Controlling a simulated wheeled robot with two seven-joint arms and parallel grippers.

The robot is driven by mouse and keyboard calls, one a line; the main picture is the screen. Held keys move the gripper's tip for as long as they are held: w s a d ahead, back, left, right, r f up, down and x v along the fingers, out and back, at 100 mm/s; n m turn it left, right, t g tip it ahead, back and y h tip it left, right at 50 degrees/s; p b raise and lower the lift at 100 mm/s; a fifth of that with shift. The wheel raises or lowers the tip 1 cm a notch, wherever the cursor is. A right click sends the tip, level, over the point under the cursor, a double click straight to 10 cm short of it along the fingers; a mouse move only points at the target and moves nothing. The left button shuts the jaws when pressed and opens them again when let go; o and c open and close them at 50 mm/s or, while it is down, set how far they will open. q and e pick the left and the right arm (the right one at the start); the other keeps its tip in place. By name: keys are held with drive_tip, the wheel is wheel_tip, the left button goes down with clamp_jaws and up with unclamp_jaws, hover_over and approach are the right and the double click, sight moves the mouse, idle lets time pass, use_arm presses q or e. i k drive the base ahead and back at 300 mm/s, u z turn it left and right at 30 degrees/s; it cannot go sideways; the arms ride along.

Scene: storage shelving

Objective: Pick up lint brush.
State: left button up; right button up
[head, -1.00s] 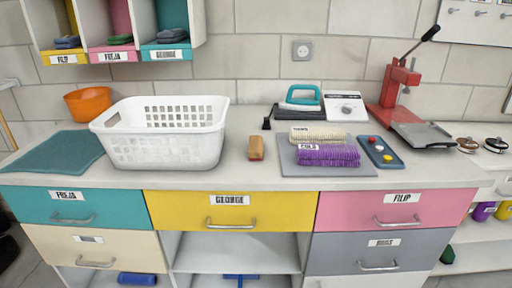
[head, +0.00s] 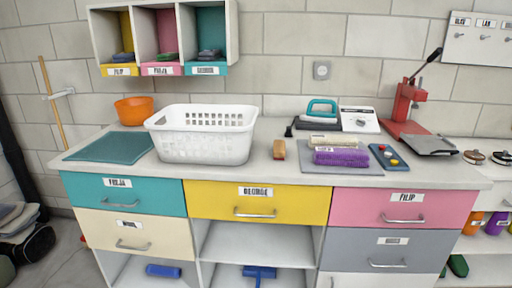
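A small brown brush-like block (head: 279,150) lies on the counter between the white basket and the grey mat; it may be the lint brush, but I cannot tell for sure. A blue T-shaped tool (head: 259,272) lies in the open middle compartment below the yellow drawer, cut off by the picture's bottom edge. A blue rounded item (head: 163,271) lies in the open lower left compartment. Neither of my grippers is in view.
The counter (head: 225,172) also holds a white basket (head: 205,146), an orange bowl (head: 134,111), a teal mat (head: 109,146), folded towels (head: 341,157) on a grey mat and a red press (head: 405,105). Its front strip is clear. A wooden pole (head: 53,105) stands at left.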

sight(279, 153)
drive_tip(key=u, duration=0.4)
drive_tip(key=i, duration=1.15)
drive_tip(key=z, duration=0.05)
